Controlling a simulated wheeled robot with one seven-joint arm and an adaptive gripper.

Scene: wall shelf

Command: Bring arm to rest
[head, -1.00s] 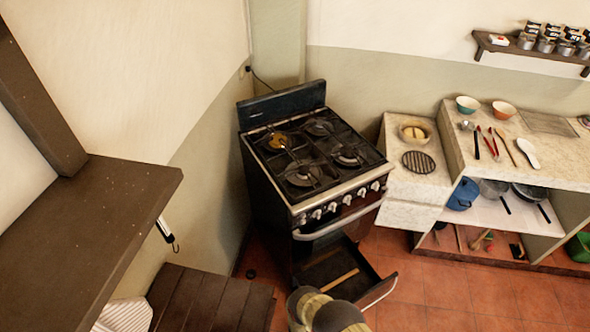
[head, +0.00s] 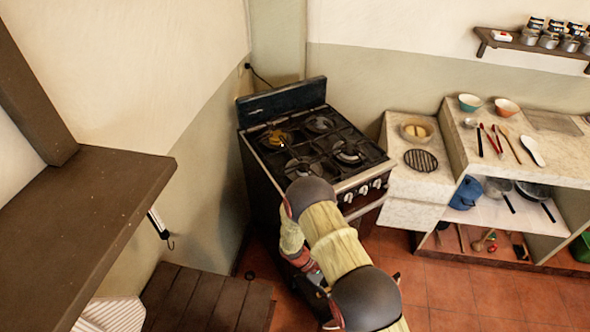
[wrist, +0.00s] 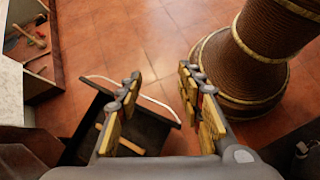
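My gripper (wrist: 160,110) shows in the wrist view with its two yellow-padded fingers apart and nothing between them. It points down toward the red tiled floor. Below and to the left of the fingers is the open black stove drawer (wrist: 145,132), with its pale handle bar. In the head view my arm rises in front of the stove (head: 262,160) and hides much of its front and the drawer.
A brown wooden counter (head: 100,215) is at the left, with a dark slatted wooden surface (head: 205,300) below it. A stone counter (head: 415,185) with bowls and utensils stands right of the stove. A wall shelf (head: 530,42) holds several cans. Red tiled floor (head: 470,295) is clear at the lower right.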

